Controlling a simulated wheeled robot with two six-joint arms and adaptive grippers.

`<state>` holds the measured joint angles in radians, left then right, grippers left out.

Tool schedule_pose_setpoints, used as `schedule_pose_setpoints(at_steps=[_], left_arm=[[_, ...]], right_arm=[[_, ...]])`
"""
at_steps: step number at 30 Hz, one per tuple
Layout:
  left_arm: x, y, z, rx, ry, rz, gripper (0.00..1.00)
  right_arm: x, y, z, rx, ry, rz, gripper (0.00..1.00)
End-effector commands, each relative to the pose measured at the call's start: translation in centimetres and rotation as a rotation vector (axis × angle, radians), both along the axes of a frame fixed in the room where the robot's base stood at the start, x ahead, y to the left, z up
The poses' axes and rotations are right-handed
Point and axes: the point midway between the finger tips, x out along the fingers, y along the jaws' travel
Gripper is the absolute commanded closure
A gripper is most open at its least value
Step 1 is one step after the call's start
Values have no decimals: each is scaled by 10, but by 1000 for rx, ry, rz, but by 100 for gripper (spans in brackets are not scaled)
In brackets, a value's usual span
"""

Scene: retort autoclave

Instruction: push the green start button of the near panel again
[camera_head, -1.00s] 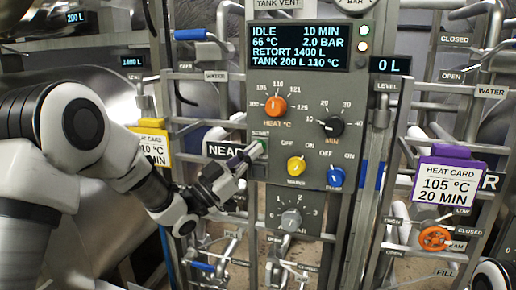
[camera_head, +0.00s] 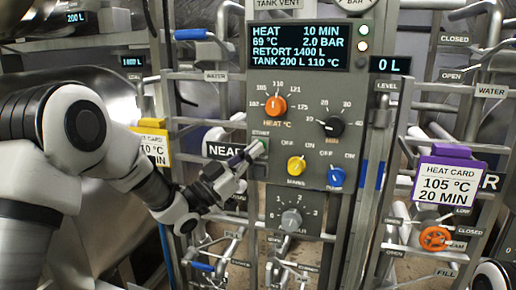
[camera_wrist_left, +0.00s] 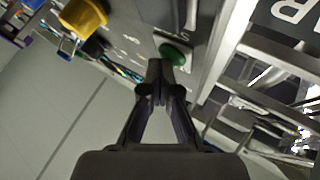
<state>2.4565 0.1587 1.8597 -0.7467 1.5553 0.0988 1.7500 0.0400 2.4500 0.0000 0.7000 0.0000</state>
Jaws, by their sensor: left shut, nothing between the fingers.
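The near panel (camera_head: 350,105) is a grey upright control box with a screen that reads HEAT, 10 MIN, 69 °C, 2.0 BAR. The green start button (camera_head: 264,143) sits at its lower left edge; it also shows in the left wrist view (camera_wrist_left: 174,53). My left gripper (camera_head: 256,150) is shut and empty, its fingertips at the button. In the left wrist view its tips (camera_wrist_left: 160,66) are just below the button; whether they touch it I cannot tell. My right gripper is out of view.
An orange HEAT knob (camera_head: 276,105), a black MIN knob (camera_head: 333,126), a yellow knob (camera_head: 296,166), a blue knob (camera_head: 335,176) and a grey knob (camera_head: 291,220) are on the panel. A purple heat card (camera_head: 447,180) hangs at right. Pipes and valve handles surround the panel.

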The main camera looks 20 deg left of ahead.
Motion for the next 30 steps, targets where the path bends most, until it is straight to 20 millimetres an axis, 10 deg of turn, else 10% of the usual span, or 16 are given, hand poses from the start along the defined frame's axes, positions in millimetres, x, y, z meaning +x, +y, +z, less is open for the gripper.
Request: schedule_pose_setpoints(at_steps=[30], left_arm=[[-53,2,-2,-1,-1,1,100]], right_arm=[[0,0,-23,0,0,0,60]])
